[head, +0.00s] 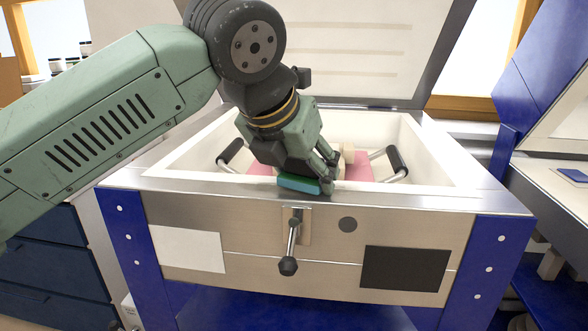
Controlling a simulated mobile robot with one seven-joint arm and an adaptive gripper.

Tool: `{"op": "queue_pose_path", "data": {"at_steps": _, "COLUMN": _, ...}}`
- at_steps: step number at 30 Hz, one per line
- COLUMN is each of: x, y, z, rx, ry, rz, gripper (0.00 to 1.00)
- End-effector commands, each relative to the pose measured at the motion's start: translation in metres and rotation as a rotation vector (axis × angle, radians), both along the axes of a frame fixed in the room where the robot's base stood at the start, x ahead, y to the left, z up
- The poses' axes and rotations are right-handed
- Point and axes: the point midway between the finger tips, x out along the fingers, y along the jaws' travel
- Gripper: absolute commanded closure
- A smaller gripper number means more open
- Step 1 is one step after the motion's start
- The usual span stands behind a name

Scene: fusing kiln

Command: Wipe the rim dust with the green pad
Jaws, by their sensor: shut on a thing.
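The kiln (185,250) stands open in front of me, its lid raised at the back. Its metal rim (400,195) runs along the front edge; I cannot make out dust on it at this size. My gripper (312,182) is shut on the green pad (299,184), which looks teal with a blue underside. The pad is at the front rim, a little left of its right half, above the latch. It appears to lie at rim height; I cannot tell for sure whether it touches. My gripper hides part of the kiln's inside and the rim behind the pad.
A latch lever (290,250) sticks out in front. Blue drawers (45,265) stand left; another blue unit (545,80) stands right.

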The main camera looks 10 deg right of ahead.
Motion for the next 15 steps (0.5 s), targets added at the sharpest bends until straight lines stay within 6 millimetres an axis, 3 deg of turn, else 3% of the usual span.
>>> {"op": "queue_pose_path", "data": {"at_steps": 9, "x": -0.008, "y": -0.025, "z": 0.001, "rx": 0.002, "ry": -0.001, "rz": -0.001, "gripper": 0.65}}
{"op": "queue_pose_path", "data": {"at_steps": 15, "x": -0.01, "y": -0.031, "z": 0.001, "rx": 0.0, "ry": -0.001, "rz": -0.001, "gripper": 0.65}}
